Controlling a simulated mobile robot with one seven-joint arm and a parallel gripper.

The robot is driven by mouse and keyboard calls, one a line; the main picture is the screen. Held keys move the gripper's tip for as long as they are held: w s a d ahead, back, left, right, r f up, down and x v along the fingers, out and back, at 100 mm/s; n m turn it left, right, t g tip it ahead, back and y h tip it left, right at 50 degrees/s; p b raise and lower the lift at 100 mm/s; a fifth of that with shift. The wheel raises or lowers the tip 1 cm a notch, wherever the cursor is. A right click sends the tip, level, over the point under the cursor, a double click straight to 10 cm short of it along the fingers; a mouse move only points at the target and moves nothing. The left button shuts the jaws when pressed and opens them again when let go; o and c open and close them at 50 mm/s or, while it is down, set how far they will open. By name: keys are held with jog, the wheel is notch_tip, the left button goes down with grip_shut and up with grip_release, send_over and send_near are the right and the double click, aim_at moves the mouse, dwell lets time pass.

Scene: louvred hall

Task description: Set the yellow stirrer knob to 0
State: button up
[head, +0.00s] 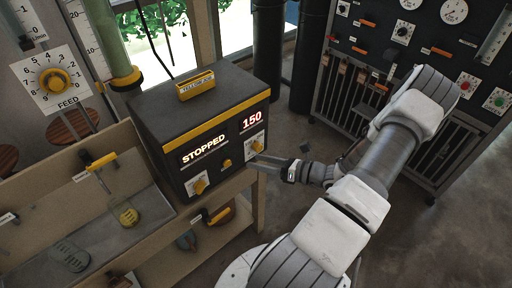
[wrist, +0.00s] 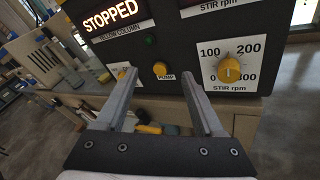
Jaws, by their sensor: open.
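The yellow stirrer knob (wrist: 231,70) sits on a white dial plate marked 0, 100, 200, 300 and "STIR rpm" in the wrist view. Its pointer seems to be roughly upright, between 100 and 200. In the head view the knob (head: 257,147) is at the right of the front of a dark box (head: 185,125), below a red display (head: 252,120) reading 150. My gripper (wrist: 158,76) is open and empty. Its fingers point at the panel, to the left of the stirrer knob, with the yellow pump button (wrist: 160,69) between them in the picture. No contact with the knob shows.
A display (head: 203,150) reads STOPPED, with another yellow knob (head: 200,187) below it. A feed dial (head: 55,82) and a green column (head: 107,45) stand to the left. A dark instrument rack (head: 400,50) stands at the right. Open floor lies between box and rack.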

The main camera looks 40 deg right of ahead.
aim_at(260, 149)
jog(key=s+d+f+m+t+h, duration=0.2)
jog(key=d+f+m+t+h, duration=0.25)
jog(key=d+m+h, duration=0.35)
jog(key=shift+m+g+y, duration=0.35)
jog(key=shift+m+y, duration=0.15)
jog(key=shift+y, duration=0.2)
jog(key=w, duration=0.2)
jog(key=w+a+b, duration=0.1)
jog(key=w, duration=0.2)
jog(key=w+a+f, duration=0.1)
jog(key=w, duration=0.2)
jog(key=shift+w+b, duration=0.15)
jog(key=shift+b, duration=0.15)
jog(key=shift+w+r, duration=0.1)
jog(key=shift+w, duration=0.6)
jog(key=shift+c, duration=0.2)
grip_shut()
